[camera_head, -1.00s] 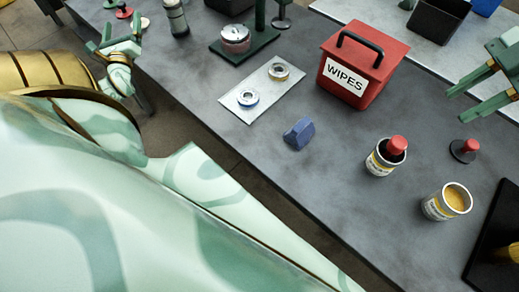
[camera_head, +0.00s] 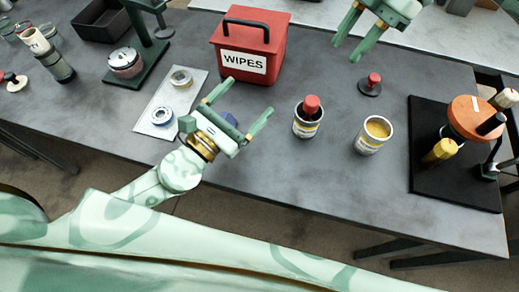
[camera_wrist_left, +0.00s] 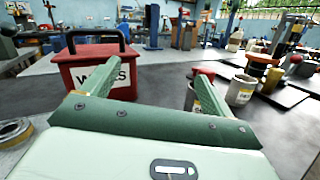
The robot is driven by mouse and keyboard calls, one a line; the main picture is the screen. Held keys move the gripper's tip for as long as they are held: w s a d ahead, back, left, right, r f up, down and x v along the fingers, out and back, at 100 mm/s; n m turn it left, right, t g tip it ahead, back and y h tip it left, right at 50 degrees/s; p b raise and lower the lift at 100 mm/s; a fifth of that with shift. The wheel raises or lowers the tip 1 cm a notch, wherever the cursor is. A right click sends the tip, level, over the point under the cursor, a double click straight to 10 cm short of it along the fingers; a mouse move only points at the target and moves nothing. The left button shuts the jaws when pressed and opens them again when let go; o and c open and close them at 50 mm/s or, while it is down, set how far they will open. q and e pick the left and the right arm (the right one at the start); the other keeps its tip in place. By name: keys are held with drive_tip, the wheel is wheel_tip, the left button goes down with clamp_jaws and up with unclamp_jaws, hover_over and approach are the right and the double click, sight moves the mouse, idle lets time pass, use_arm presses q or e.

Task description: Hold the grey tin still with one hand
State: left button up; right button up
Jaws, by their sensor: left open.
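Two grey-white labelled tins stand upright on the table: a tin with a red-topped thing in its dark mouth (camera_head: 307,129), and a tin with a yellow inside (camera_head: 369,146) to its right. I cannot tell which one is the grey tin. My left gripper (camera_head: 250,96) is open and empty, left of both tins and apart from them, its fingers pointing up and right. In the left wrist view, the right finger overlaps the red-topped tin, and the yellow tin (camera_wrist_left: 240,92) stands beyond it. My right gripper (camera_head: 346,52) is open and empty above the table, behind the tins.
A red WIPES box (camera_head: 268,50) stands behind my left gripper. A blue block (camera_head: 229,118) is partly hidden by that gripper. A red-knobbed black disc (camera_head: 370,87) stands behind the tins. The table before the tins is clear.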

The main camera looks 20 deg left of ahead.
sight(309, 114)
use_arm(q)
drive_tip(key=s+d+f+g, duration=0.1)
drive_tip(key=s+f, duration=0.1)
drive_tip(key=s+d+f+g+h, duration=0.1)
drive_tip(key=d+f, duration=0.1)
drive_tip(key=f, duration=0.1)
drive_tip(key=s+d+f+g, duration=0.1)
drive_tip(key=s+d+f, duration=0.1)
drive_tip(key=f, duration=0.1)
drive_tip(key=shift+s+d, duration=0.2)
drive_tip(key=shift+s, duration=0.15)
drive_tip(key=shift+d+f+h, duration=0.1)
drive_tip(key=shift+d+h, duration=0.15)
drive_tip(key=shift+h, duration=0.05)
drive_tip(key=x, duration=1.5)
drive_tip(key=shift+w+d, duration=0.15)
drive_tip(key=shift+w, duration=0.25)
drive_tip(key=c, duration=1.2)
